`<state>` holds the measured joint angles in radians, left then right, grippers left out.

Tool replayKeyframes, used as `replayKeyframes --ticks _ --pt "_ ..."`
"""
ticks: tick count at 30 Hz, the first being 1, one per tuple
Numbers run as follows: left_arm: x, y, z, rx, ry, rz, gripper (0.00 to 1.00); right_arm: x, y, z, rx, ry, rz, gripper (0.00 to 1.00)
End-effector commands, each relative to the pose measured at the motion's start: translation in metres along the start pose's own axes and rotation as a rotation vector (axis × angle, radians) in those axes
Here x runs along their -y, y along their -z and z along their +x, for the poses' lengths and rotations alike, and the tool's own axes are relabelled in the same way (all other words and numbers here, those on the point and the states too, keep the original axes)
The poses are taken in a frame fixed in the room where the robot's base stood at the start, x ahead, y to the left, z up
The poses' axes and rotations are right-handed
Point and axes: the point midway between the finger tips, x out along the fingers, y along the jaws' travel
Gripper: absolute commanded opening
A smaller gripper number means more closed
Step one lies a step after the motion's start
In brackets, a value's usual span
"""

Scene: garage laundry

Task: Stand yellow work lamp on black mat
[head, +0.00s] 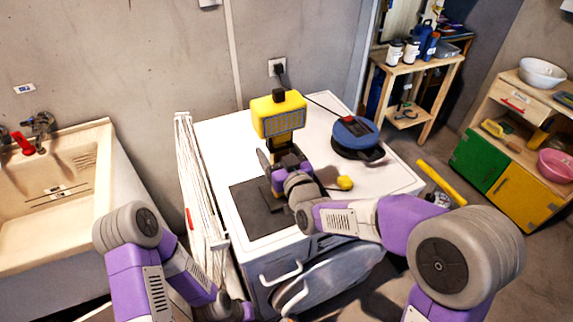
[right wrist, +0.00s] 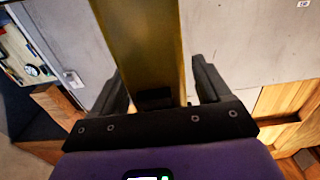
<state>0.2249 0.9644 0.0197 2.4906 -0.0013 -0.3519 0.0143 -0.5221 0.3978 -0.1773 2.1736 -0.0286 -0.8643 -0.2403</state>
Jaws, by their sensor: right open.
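The yellow work lamp (head: 279,112) stands upright on the white worktop, its lit panel facing the front right. The black mat (head: 254,215) lies flat at the worktop's front left, just in front of the lamp. My right gripper (head: 277,165) is at the lamp's post below its head. In the right wrist view, its two open fingers (right wrist: 160,88) stand on either side of the yellow post (right wrist: 140,45), with gaps visible. The lamp's foot is largely hidden by my right gripper, so I cannot tell whether it touches the mat. My left gripper (head: 236,308) is low beside the cabinet, its jaws unclear.
A blue cable reel (head: 355,137) and a small yellow object (head: 345,183) sit on the white worktop (head: 395,178) to the right. A cable runs from the wall socket (head: 277,67). A folded white rack (head: 200,190) and a sink (head: 60,180) are on the left.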

Motion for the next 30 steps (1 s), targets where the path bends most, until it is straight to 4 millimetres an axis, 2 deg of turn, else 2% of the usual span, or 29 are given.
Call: replayKeyframes --ticks 5,14,16,21,30 --pt "-0.001 0.000 -0.003 0.000 0.000 0.000 0.43 0.000 0.001 -0.029 0.001 0.001 0.001 0.77" --pt "-0.002 0.000 -0.005 0.000 0.000 0.000 0.43 0.000 0.001 -0.095 -0.003 -0.001 0.001 0.77" --pt "0.002 0.000 0.006 0.000 0.000 0.000 0.43 -0.001 -0.001 -0.101 -0.006 -0.003 0.001 0.77" --pt "0.006 0.001 0.016 0.000 0.000 0.000 0.43 0.000 -0.002 -0.113 -0.003 -0.001 0.000 0.77" --pt "0.007 0.001 0.019 0.000 0.000 0.000 0.43 0.000 0.000 -0.120 0.000 0.000 0.000 0.77"
